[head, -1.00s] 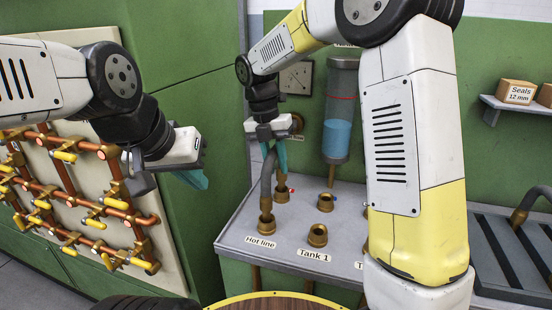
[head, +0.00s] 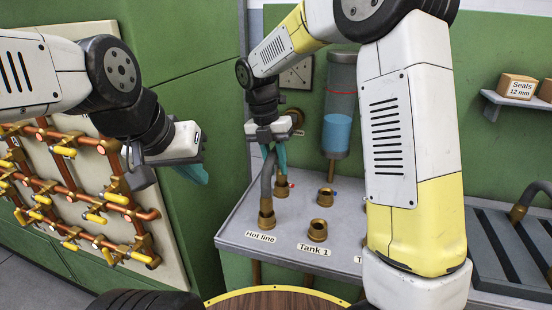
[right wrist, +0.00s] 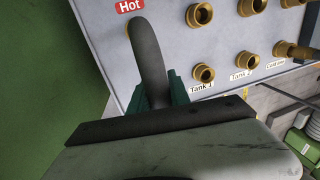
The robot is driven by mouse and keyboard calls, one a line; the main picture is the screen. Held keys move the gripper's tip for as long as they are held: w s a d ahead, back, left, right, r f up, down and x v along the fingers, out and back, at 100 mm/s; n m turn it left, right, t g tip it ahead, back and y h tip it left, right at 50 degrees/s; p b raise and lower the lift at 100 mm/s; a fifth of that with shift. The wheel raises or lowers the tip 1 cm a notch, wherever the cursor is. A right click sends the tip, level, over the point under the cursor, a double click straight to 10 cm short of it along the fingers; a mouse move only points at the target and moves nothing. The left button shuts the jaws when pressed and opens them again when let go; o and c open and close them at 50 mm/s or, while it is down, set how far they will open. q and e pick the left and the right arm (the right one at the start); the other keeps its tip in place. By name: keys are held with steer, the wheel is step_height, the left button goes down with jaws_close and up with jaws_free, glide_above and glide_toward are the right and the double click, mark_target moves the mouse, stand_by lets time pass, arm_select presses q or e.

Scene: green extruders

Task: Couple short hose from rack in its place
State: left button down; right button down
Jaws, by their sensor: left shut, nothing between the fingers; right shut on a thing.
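The short grey hose (head: 266,184) arches over the left end of the bench in the head view. Its near end is at the brass Hot line port (head: 266,214), and its other side comes down at a brass port behind (head: 281,187). I cannot tell whether both ends are fully seated. My right gripper (head: 275,154) is shut on the top of the hose, which also shows in the right wrist view (right wrist: 149,55) between teal fingers. My left gripper (head: 193,174) is shut and empty, left of the bench.
Brass ports for Tank 1 (head: 317,230) and behind it (head: 325,197) stand open. A slatted rack (head: 500,245) at the right holds another hose (head: 530,200). Copper pipes with yellow valves (head: 95,215) cover the left wall panel. A round wooden top (head: 275,301) is in front.

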mark_target(275, 151)
steer(key=c, duration=1.1)
jaws_free()
steer(key=shift+c, duration=0.2)
steer(key=r, duration=0.2)
steer(key=a+r, duration=0.1)
steer(key=r, duration=0.4)
steer(key=shift+w+a, duration=0.2)
steer(key=shift+w, duration=0.05)
steer(key=shift+s+d+r, duration=0.1)
steer(key=shift+d+r, duration=0.05)
steer(key=shift+r, duration=0.25)
steer(key=s+d+m+t+y, duration=0.1)
steer(key=s+d+m, duration=0.4)
steer(key=m, duration=0.5)
steer(key=s+d+r+m+t+y, duration=0.1)
steer(key=s+d+m+t, duration=0.2)
steer(key=s+d+m, duration=0.2)
steer(key=s+d+r+m+t+y, duration=0.1)
steer(key=s+d+m, duration=0.3)
steer(key=s+m, duration=0.5)
steer(key=shift+s+d+m+t+y, duration=0.2)
steer(key=shift+d+m+t+y, duration=0.5)
steer(key=shift+m, duration=3.2)
steer(key=shift+a, duration=0.3)
